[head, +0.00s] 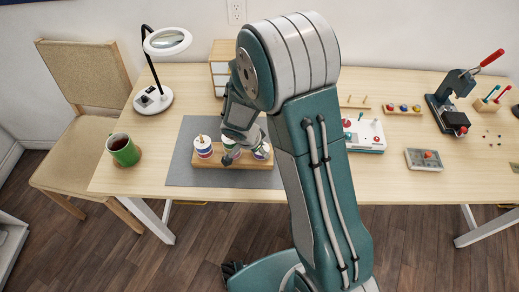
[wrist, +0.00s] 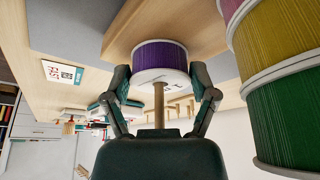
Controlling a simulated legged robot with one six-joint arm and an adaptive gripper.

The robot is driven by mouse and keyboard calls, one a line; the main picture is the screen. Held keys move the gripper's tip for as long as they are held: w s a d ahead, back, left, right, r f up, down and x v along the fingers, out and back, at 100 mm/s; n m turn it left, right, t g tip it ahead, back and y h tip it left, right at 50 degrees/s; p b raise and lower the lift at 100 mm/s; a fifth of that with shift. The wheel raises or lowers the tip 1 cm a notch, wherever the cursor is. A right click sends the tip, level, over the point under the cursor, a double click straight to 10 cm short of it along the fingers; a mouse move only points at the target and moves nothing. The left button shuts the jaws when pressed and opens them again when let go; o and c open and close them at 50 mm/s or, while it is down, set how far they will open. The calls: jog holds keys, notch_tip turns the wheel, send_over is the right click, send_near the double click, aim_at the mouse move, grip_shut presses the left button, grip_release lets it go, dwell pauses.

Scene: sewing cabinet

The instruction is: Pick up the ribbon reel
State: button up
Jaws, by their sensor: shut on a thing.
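In the wrist view a purple ribbon reel (wrist: 160,54) with white flanges sits between the two fingers of my gripper (wrist: 161,77), which is shut on its sides. A wooden peg (wrist: 158,104) stands out from the reel's middle toward my palm. The wooden base board (wrist: 165,20) is just beyond the reel; I cannot tell whether they touch. In the head view my gripper (head: 238,150) reaches down over the reel holder board (head: 206,162), partly hiding its middle.
Beside my gripper, a stack of reels shows yellow (wrist: 272,40) and green (wrist: 290,115) in the wrist view. A green mug (head: 123,151) and magnifier lamp (head: 167,42) are farther left. The mat's front strip is clear.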

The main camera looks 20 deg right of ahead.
notch_tip(320, 180, up, 28)
dwell(0.5)
jog(key=shift+f, duration=0.1)
